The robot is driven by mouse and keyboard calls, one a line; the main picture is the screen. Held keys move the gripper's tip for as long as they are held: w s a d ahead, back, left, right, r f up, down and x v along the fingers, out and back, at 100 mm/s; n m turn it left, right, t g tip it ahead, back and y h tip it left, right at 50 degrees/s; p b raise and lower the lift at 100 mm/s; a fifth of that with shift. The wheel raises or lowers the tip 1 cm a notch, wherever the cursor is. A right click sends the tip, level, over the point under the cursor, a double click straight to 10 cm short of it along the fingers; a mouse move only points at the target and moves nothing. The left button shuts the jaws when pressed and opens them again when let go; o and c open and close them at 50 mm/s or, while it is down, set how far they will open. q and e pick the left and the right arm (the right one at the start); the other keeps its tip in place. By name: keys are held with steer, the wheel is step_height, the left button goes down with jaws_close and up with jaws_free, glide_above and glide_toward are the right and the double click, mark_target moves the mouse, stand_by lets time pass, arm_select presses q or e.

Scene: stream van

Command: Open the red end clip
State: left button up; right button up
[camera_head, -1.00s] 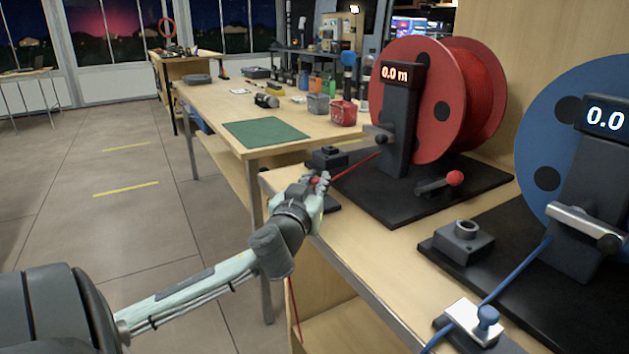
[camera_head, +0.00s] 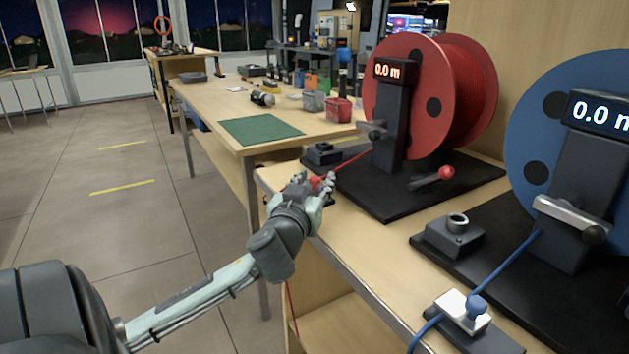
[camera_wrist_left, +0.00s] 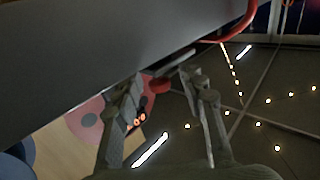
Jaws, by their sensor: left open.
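The red end clip sits at the left edge of the red reel's bench, mostly hidden by my left gripper (camera_head: 321,181). Its red knob (camera_head: 315,184) shows among the fingers. The red line runs from it up to the red reel (camera_head: 410,95), and a red tail hangs below the bench edge. In the left wrist view the red knob (camera_wrist_left: 160,85) is between or just beyond the two open fingertips; I cannot tell whether they touch it. My right gripper is not in view.
A red-knobbed crank (camera_head: 446,173) stands before the red reel. A table with a green mat (camera_head: 261,130) is behind; the floor at left is clear.

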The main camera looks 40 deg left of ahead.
arm_select(q)
steer(key=v, duration=0.7)
steer(key=shift+s+r, duration=0.1)
steer(key=shift+s, duration=0.05)
stand_by(0.3)
